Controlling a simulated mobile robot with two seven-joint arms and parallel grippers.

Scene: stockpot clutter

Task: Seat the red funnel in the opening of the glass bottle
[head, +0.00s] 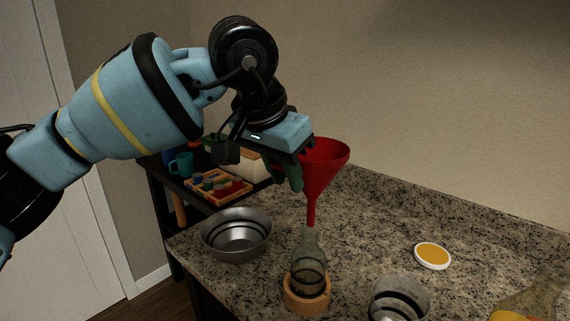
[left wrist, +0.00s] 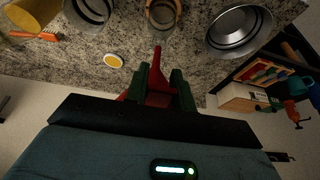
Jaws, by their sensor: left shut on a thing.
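The red funnel (head: 325,166) is held upright by my left gripper (head: 297,172), which is shut on it at the left side of its cone. The funnel's spout points down, and its tip appears at or just above the mouth of the glass bottle (head: 309,262); I cannot tell whether it touches. The bottle stands upright in a round wooden holder (head: 306,297). In the left wrist view the funnel (left wrist: 157,80) sits between the green fingers of my gripper (left wrist: 158,92), with its spout pointing toward the bottle (left wrist: 161,30). My right gripper is not in view.
A metal bowl (head: 237,236) stands left of the bottle and a metal pot (head: 398,299) to its right. A white dish with orange contents (head: 432,256) lies behind on the granite counter (head: 370,225). A wooden tray (head: 218,188) and a teal mug (head: 182,165) are on a shelf at left.

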